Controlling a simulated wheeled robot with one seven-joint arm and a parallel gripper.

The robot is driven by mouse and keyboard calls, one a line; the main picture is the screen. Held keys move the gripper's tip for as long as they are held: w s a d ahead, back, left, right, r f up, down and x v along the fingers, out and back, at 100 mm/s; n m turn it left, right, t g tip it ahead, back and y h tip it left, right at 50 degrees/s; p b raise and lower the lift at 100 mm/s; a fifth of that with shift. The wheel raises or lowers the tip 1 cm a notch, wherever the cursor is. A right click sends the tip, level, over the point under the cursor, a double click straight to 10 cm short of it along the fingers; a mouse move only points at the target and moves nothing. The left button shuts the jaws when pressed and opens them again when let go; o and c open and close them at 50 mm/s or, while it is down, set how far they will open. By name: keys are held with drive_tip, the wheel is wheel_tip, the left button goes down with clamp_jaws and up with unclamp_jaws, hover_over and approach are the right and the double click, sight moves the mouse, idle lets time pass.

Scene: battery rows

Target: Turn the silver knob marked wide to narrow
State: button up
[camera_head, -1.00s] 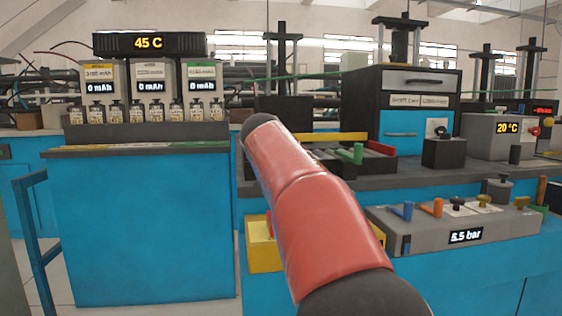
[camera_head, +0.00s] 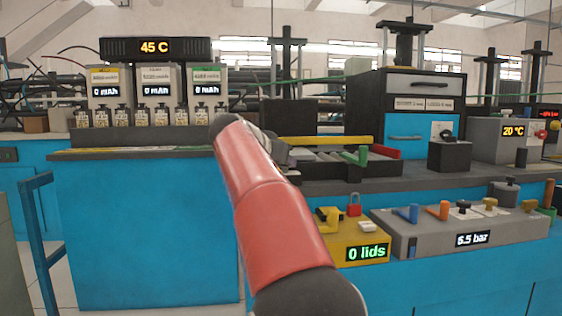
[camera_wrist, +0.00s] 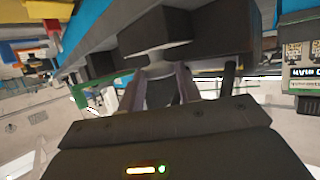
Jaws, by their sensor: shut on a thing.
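My gripper (camera_wrist: 163,86) shows in the wrist view with its two pale fingers closed on a dark thing (camera_wrist: 160,94). What this dark thing is cannot be told. A dark block with a light rim lies just beyond the fingertips. I cannot pick out a silver knob or a mark reading wide.
A yellow box (camera_head: 340,246) reading 0 lids carries a red padlock (camera_head: 355,203). The left blue bench (camera_head: 145,230) holds a 45 C unit (camera_head: 120,47) and several small cells. A drawer cabinet (camera_head: 425,85) and a 20 °C box (camera_head: 490,147) stand right.

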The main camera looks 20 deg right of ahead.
drive_tip(key=shift+f, duration=0.15)
drive_tip(key=o, duration=0.7)
drive_tip(key=shift+v, duration=3.9)
